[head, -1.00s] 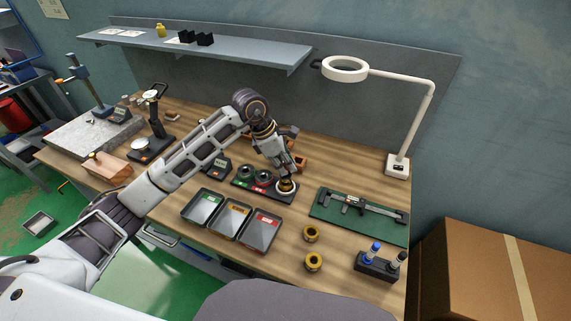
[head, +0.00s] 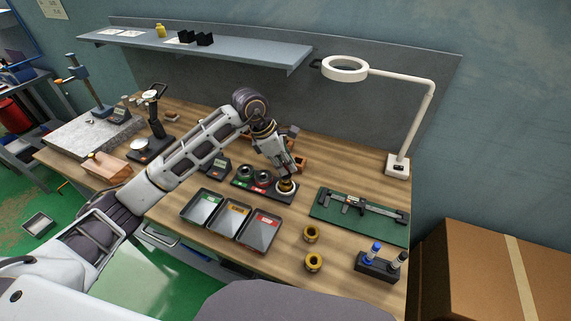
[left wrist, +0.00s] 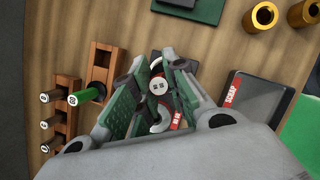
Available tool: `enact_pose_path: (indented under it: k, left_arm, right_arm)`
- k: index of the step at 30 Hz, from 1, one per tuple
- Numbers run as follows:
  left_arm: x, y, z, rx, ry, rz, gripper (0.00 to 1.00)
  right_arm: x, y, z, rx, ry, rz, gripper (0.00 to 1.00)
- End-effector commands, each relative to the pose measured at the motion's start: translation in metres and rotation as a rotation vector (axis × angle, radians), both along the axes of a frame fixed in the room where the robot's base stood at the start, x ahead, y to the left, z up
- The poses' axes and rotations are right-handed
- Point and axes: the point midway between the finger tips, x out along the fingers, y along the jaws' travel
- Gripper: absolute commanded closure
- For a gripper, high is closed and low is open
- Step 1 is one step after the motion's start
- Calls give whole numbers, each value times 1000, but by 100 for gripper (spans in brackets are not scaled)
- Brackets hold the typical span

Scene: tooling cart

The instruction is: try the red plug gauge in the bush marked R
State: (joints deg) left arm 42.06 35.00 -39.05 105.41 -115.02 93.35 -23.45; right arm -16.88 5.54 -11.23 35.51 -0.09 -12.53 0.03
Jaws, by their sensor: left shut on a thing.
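My left gripper (head: 285,178) is over the right end of a dark base plate (head: 270,193). It is shut on a plug gauge (left wrist: 158,86), whose pale round end faces the left wrist camera. My right gripper is not in view.
Three trays with green, yellow and red labels (head: 232,219) lie in front of the plate. A caliper rests on a green mat (head: 330,211) to the right. Two brass bushes (head: 311,233) stand nearer the front edge. A wooden rack (left wrist: 62,120) holds several gauges.

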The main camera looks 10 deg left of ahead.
Motion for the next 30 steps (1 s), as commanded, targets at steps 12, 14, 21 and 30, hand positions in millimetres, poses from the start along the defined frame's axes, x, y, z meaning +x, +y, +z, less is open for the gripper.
enact_pose_path:
  k: [12, 14, 21, 30]
  left_arm:
    - [0, 0, -2, -1, 0, 0, 100]
    - [0, 0, -2, 0, 0, 0, 100]
    - [0, 0, -2, 0, 0, 0, 100]
    - [0, 0, -2, -1, 0, 0, 100]
  right_arm:
    - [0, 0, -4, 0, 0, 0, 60]
    - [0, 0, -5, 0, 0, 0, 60]
    - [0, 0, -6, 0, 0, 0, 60]
    - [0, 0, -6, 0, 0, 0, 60]
